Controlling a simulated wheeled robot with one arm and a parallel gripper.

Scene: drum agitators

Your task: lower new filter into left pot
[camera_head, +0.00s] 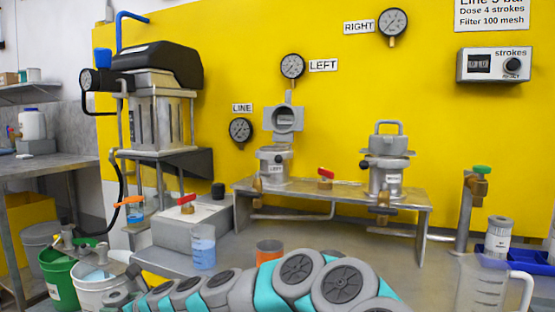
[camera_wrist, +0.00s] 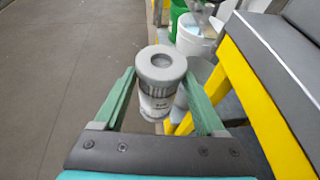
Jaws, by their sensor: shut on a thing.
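My gripper (camera_wrist: 160,75) is shut on a grey-white cylindrical filter (camera_wrist: 158,98) with a round recess in its top and a printed label. The wrist view shows it held between the two green fingers over the floor side, near the buckets. The left pot (camera_head: 274,168) stands on the metal bench in the head view, labelled LEFT. Its lid (camera_head: 284,120) is hinged up, so the pot looks open; its inside is hidden. The gripper is well away from the pot. My arm runs along the bottom of the head view toward the lower left.
The right pot (camera_head: 386,175) is closed by a handled lid. The bench (camera_head: 415,205) carries a red-handled valve (camera_head: 325,178). A similar cylinder (camera_head: 498,240) stands near a blue tray (camera_head: 525,255) with a clear jug (camera_head: 485,285). A green bucket (camera_head: 57,275) and white bucket (camera_head: 100,290) stand lower left.

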